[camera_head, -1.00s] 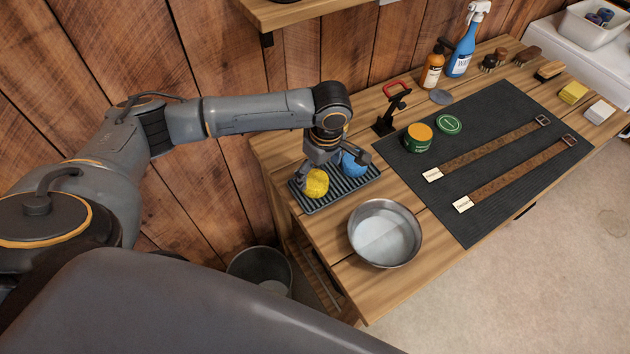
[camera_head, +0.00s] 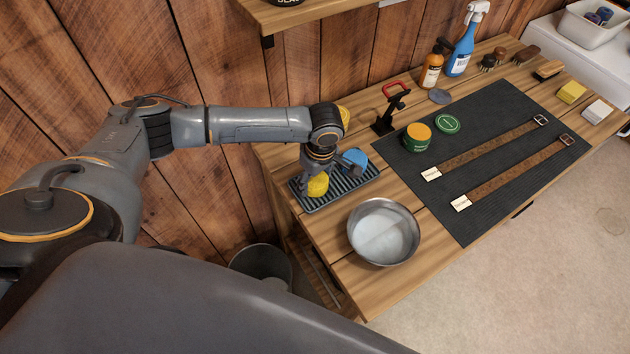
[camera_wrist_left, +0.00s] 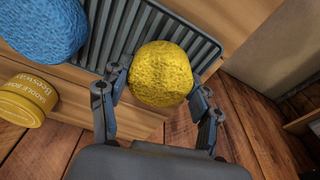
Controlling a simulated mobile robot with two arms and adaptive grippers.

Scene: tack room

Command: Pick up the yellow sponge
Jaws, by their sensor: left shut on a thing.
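The round yellow sponge (camera_head: 317,185) is at the left end of the dark ribbed tray (camera_head: 340,190), partly covered by my gripper in the head view. My left gripper (camera_head: 312,180) reaches down over it. In the left wrist view the yellow sponge (camera_wrist_left: 161,74) sits between the two fingers of my left gripper (camera_wrist_left: 160,92), which are shut on its sides. The ribbed tray (camera_wrist_left: 106,30) shows just behind the sponge; I cannot tell whether they touch. My right gripper is not in view.
A blue sponge (camera_head: 355,160) lies on the same tray, close to the gripper. A metal bowl (camera_head: 383,232) stands in front of the tray. A red-topped black stand (camera_head: 392,108) and a green-and-yellow tin (camera_head: 417,136) are to the right. A bucket (camera_head: 260,264) stands below the table's left end.

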